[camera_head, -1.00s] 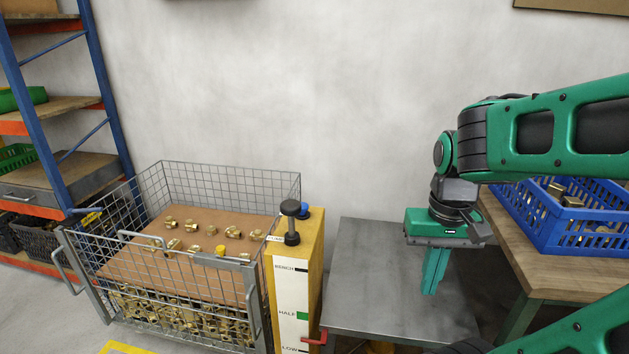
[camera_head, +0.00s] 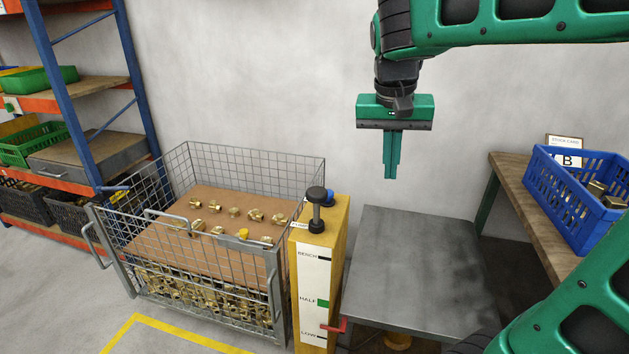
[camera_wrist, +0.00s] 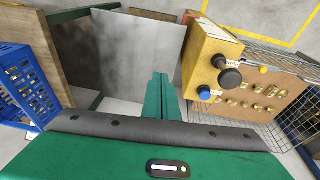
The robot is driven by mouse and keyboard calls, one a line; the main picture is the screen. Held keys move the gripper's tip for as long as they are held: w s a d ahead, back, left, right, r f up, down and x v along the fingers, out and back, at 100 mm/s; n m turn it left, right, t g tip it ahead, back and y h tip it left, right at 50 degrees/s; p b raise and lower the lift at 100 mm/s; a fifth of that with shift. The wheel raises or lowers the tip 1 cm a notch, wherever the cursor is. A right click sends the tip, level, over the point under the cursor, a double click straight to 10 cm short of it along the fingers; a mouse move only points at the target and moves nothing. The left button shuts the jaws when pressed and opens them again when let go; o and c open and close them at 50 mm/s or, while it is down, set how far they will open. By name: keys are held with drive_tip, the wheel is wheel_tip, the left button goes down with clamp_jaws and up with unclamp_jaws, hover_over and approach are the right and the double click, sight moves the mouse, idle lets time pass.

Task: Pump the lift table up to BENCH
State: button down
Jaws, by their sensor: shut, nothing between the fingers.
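The lift table (camera_head: 425,265) is a grey metal platform right of a yellow column (camera_head: 340,250). The column's white scale (camera_head: 312,285) reads BENCH, HALF and LOW from top down, with a green mark at HALF. A red pointer (camera_head: 334,327) sits beside the scale, below HALF and close to LOW. On top of the column stand a black-knobbed pump (camera_head: 317,208) and a blue knob (camera_head: 329,196); the pump (camera_wrist: 230,77) also shows in the wrist view. My gripper (camera_head: 391,174) is shut and empty, pointing down above the platform's back edge, right of the pump and touching nothing.
A wire cage (camera_head: 187,170) with brass fittings on a brown board stands left of the column. A wooden bench (camera_head: 515,185) with a blue crate (camera_head: 565,205) is at the right. A blue-framed shelf (camera_head: 75,110) is at far left. The platform is bare.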

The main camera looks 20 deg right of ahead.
wheel_tip(320, 180, up, 6)
drive_tip(key=t, duration=0.1)
hover_over(318, 190)
drive_tip(key=s+a, duration=0.2)
drive_tip(key=s, duration=0.2)
drive_tip(key=shift+w+r, duration=0.2)
drive_tip(key=shift+d, duration=0.1)
drive_tip(key=x, duration=0.8)
drive_tip(key=a+x, duration=0.1)
drive_tip(key=x, duration=0.3)
drive_tip(key=shift+d+f, duration=0.1)
drive_tip(key=shift+f, duration=0.95)
